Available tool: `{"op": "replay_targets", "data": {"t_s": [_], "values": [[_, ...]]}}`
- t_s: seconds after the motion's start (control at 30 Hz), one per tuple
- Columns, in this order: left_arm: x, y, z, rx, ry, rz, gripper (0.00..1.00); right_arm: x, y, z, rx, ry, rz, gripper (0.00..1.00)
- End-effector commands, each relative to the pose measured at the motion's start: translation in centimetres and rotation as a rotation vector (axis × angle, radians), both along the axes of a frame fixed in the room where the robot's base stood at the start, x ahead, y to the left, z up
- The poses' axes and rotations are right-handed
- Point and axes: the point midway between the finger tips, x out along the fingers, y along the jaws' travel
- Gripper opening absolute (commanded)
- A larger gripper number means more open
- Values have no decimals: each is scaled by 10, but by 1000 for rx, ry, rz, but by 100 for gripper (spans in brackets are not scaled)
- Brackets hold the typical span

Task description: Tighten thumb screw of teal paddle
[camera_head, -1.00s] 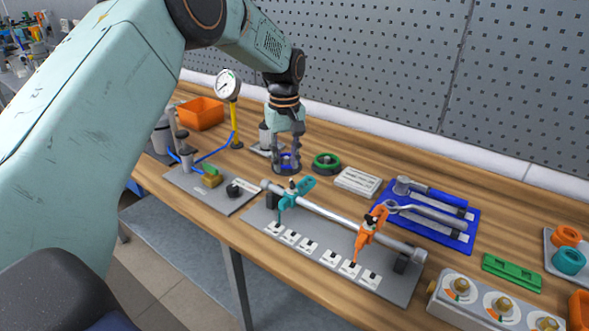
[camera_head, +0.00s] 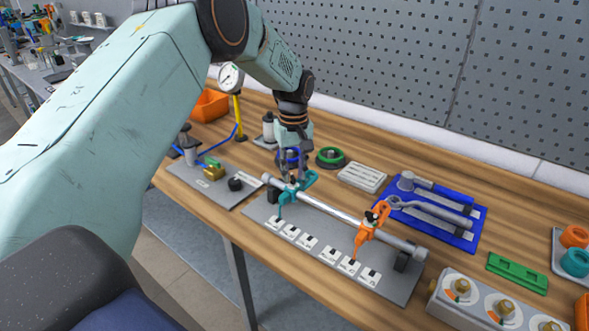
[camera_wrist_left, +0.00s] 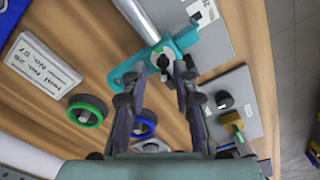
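The teal paddle (camera_head: 309,180) is mounted on the left part of a silver shaft (camera_head: 335,212). In the left wrist view the teal paddle (camera_wrist_left: 190,40) crosses the shaft, with a small dark thumb screw (camera_wrist_left: 164,62) at its hub. My left gripper (camera_head: 293,178) reaches down just above the paddle's hub. In the wrist view the left gripper's two fingertips (camera_wrist_left: 161,78) are apart, on either side of the screw; I cannot tell whether they touch it. An orange paddle (camera_head: 371,222) sits farther right on the shaft. My right gripper is not in view.
A gauge (camera_head: 231,77) on a yellow post stands behind left, near an orange bin (camera_head: 210,104). A green-topped ring (camera_head: 330,158) and a white labelled block (camera_head: 362,177) lie behind the shaft. A blue tool tray (camera_head: 440,230) lies right. A knob box (camera_head: 475,299) stands front right.

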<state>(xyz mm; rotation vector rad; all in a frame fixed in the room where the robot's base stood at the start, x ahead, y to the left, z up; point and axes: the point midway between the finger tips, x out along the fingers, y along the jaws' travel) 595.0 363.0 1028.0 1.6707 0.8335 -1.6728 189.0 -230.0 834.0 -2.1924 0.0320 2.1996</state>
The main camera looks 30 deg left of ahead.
Motion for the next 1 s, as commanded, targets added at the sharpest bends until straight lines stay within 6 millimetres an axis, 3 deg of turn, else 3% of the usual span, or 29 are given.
{"op": "replay_targets", "data": {"t_s": [0.2,0.53,1.0], "values": [[2,0,0,0,0,0,28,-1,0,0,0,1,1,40],[2,0,0,0,0,0,0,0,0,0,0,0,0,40],[2,0,0,-1,1,-7,0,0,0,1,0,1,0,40]]}}
